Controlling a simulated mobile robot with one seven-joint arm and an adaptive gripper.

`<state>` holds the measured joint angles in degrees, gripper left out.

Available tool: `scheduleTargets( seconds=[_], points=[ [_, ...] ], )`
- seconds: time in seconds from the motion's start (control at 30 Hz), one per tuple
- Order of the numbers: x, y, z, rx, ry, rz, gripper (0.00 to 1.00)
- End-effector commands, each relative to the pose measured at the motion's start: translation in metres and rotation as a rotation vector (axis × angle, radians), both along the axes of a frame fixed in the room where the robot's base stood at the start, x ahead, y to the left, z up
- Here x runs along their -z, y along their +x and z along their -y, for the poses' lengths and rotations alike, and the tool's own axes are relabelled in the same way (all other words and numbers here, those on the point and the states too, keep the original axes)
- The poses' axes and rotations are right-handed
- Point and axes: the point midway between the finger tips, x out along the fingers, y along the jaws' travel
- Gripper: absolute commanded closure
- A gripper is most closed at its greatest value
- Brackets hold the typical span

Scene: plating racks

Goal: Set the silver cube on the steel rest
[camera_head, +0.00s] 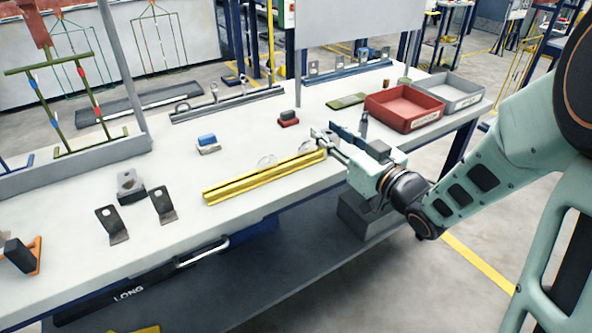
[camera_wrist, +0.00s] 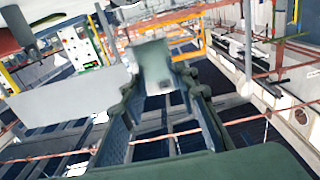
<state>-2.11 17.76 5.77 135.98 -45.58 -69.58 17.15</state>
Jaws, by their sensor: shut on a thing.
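My gripper (camera_head: 324,140) reaches in from the right above the table, near the right end of the yellow rail. In the wrist view my gripper (camera_wrist: 155,88) is shut on a pale grey block, which appears to be the silver cube (camera_wrist: 153,62), held between the fingertips. In the head view the cube is too small and too covered by the fingers to make out. A light grey base (camera_head: 208,151) with a blue block on it may be the steel rest; I cannot tell for sure.
The yellow rail (camera_head: 262,180) lies left of my gripper, with clear discs behind it. A red base (camera_head: 288,123) carries a dark block. Black brackets (camera_head: 112,224) stand at left. A red bin (camera_head: 380,111) and grey bin (camera_head: 474,100) stand at right.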

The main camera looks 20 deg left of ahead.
Motion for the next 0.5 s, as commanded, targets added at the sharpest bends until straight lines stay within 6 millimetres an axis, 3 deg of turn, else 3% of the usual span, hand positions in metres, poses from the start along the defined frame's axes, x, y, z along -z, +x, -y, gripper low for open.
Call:
scheduleTargets(
  seconds=[0.1,0.3,0.5],
  points=[
    [0.014,-0.003,-0.032,-0.006,0.003,0.0,1.0],
    [0.05,-0.003,-0.057,-0.001,0.002,-0.001,1.0],
    [0.061,-0.003,-0.068,0.001,0.002,0.003,1.0]
  ],
)
